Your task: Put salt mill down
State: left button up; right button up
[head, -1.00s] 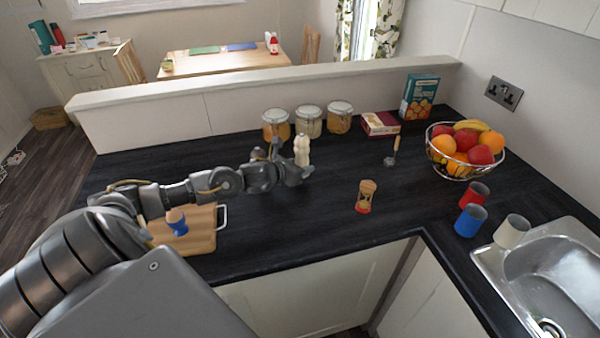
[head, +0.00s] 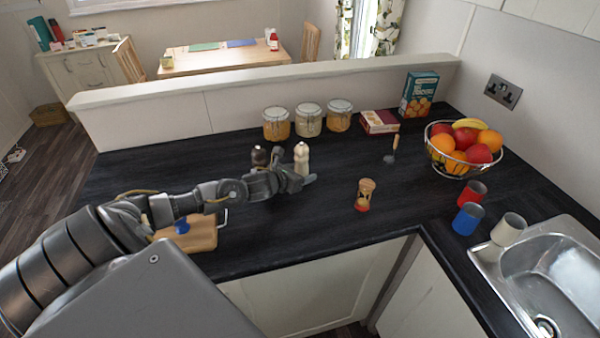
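The salt mill (head: 302,156) is cream-white with a rounded top and stands upright over the middle of the dark worktop. My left gripper (head: 303,180) is at its lower end, with the fingers around it and looking shut on it. The fingers hide the mill's base, so I cannot tell whether it touches the worktop. My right gripper is not in the head view.
A dark mill (head: 259,157) stands just left of the salt mill. Jars (head: 309,119) line the back; a sand timer (head: 365,194) stands to the right. A wooden board (head: 199,236) lies under my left arm. The worktop between mill and timer is clear.

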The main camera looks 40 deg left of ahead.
pick_arm(q)
jog(key=shift+r, duration=0.2)
jog(key=b+v, duration=0.2)
jog(key=v, duration=0.7)
jog(key=shift+s, duration=0.45)
jog(key=shift+v, duration=1.1)
jog(key=shift+r, duration=0.1)
